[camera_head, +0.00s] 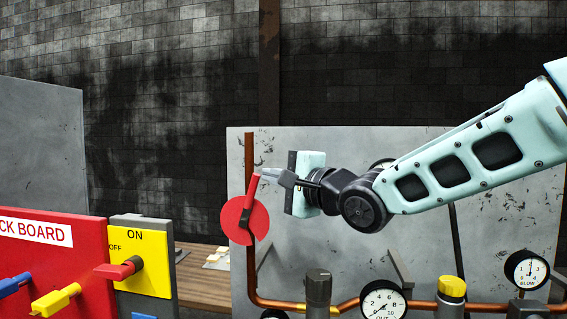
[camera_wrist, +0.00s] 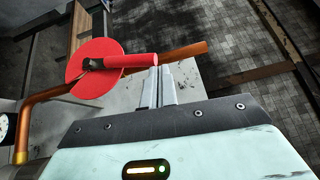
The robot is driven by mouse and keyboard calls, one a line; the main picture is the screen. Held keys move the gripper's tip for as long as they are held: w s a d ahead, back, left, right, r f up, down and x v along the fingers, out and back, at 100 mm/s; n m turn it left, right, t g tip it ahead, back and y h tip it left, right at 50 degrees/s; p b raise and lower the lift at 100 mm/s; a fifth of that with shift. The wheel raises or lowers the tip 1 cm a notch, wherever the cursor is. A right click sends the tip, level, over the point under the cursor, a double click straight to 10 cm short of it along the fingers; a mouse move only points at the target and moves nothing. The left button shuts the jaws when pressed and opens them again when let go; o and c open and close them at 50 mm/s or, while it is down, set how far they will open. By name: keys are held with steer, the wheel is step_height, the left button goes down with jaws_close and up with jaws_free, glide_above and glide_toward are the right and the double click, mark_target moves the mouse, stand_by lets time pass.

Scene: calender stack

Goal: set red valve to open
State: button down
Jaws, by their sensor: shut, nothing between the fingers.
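The red valve has a red disc (camera_head: 232,222) with a notch at its lower edge, on an upright copper pipe (camera_head: 249,153). Its red lever (camera_head: 252,190) points up, leaning slightly right of the pipe's line. In the wrist view the disc (camera_wrist: 82,53) is at upper left, and the lever (camera_wrist: 130,60) reaches right, at a small angle to the pipe (camera_wrist: 185,51). My gripper (camera_head: 265,173) is shut and empty beside the lever's free end. In the wrist view its fingertips (camera_wrist: 162,69) are close to the lever tip; I cannot tell if they touch.
A grey panel (camera_head: 340,240) stands behind the pipe. Gauges, including a lower one (camera_head: 383,302), and a yellow-capped fitting (camera_head: 452,287) line the lower pipe. At left are a red lock board (camera_head: 60,265) and a yellow ON/OFF plate (camera_head: 150,245) with a red handle (camera_head: 113,271).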

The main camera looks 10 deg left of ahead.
steer(key=shift+s+a+r+h+p, duration=0.15)
steer(key=shift+a+r, duration=0.1)
steer(key=shift+a, duration=0.3)
steer(key=shift+w+a+r+h+p, duration=0.1)
steer(key=shift+a+r, duration=0.2)
steer(key=shift+a, duration=0.3)
steer(key=shift+s+a+r+h+p, duration=0.15)
steer(key=shift+a+r, duration=0.1)
steer(key=shift+a, duration=0.3)
steer(key=shift+g, duration=0.3)
